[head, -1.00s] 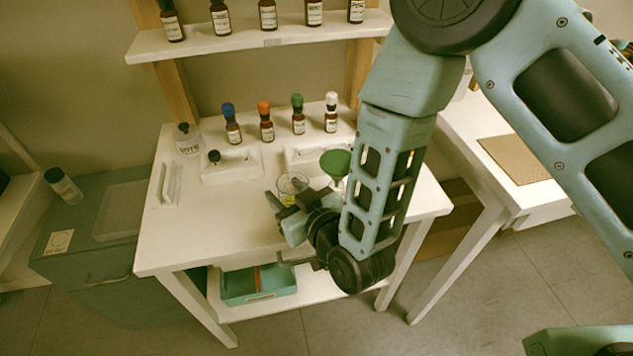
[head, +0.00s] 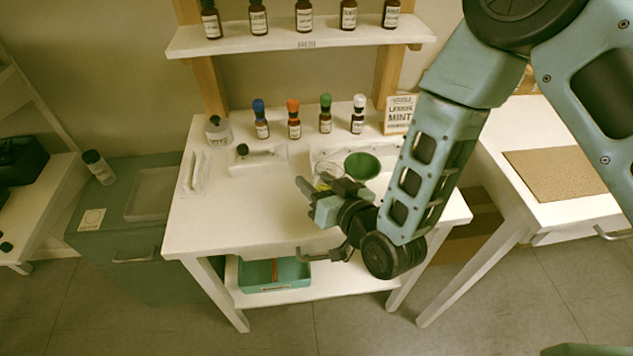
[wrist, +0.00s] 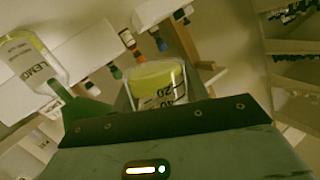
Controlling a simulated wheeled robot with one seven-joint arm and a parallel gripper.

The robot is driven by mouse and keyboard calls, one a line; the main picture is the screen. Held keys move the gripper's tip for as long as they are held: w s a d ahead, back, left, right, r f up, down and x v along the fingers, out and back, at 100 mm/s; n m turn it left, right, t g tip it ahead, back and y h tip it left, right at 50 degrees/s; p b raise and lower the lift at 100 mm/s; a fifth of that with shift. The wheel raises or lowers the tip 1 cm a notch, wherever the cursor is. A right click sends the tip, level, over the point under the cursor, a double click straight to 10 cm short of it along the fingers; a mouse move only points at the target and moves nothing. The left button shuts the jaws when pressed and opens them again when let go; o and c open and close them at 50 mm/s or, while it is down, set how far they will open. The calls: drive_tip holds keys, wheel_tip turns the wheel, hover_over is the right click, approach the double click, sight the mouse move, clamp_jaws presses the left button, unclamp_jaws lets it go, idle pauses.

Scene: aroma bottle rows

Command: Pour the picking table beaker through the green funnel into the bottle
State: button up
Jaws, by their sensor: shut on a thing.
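My gripper (head: 322,192) is over the picking table (head: 230,225), shut on a clear glass beaker (head: 330,169). In the wrist view the beaker (wrist: 160,85) is just beyond the jaws, with yellow liquid and dark graduation marks. It looks tilted there, but the camera is turned too. The green funnel (head: 362,166) is just right of the beaker in the head view, its wide mouth showing. My arm hides what is below it. In the wrist view a clear bottle with a label starting "LEMO" (wrist: 38,62) is at the left, near a green part (wrist: 85,108), probably the funnel.
Small brown bottles with coloured caps (head: 294,120) line the table's back, below a shelf of more bottles (head: 300,42). White holders (head: 255,160) and a clear bottle (head: 218,130) are at the left. A sign (head: 400,112) stands back right. The table's front left is clear.

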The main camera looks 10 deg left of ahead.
sight(323, 164)
drive_tip(key=shift+w+d+r+m+g+y+p, duration=0.1)
drive_tip(key=shift+w+d+r+m+p, duration=0.2)
drive_tip(key=shift+r+p, duration=0.45)
drive_tip(key=shift+d+r+m+g+y+p, duration=0.1)
drive_tip(key=shift+r+m+p, duration=0.25)
drive_tip(key=shift+r+p, duration=0.35)
drive_tip(key=shift+w+d+r+m+g+y+p, duration=0.15)
drive_tip(key=shift+r+m+p, duration=0.2)
drive_tip(key=shift+r+p, duration=0.4)
drive_tip(key=shift+w+d+r+m+p, duration=0.35)
drive_tip(key=shift+r+m+p, duration=0.1)
drive_tip(key=shift+m, duration=0.15)
drive_tip(key=shift+w+d+r+m+y+p, duration=0.1)
drive_tip(key=shift+r+m+y+p, duration=0.25)
drive_tip(key=shift+m+p, duration=0.3)
drive_tip(key=shift+f+m+g, duration=0.25)
drive_tip(key=shift+f+m, duration=0.15)
drive_tip(key=shift+m, duration=0.35)
drive_tip(key=shift+r+m+y+p, duration=0.4)
drive_tip(key=shift+m, duration=0.3)
drive_tip(key=shift+r+m+b, duration=0.3)
drive_tip(key=shift+r+m, duration=0.05)
drive_tip(key=shift+m, duration=0.45)
drive_tip(key=shift+r+m+y, duration=0.15)
drive_tip(key=shift+m+y, duration=0.15)
drive_tip(key=shift+w+d+r+m, duration=0.2)
drive_tip(key=shift+w+d+m, duration=0.1)
drive_tip(key=shift+m, duration=0.1)
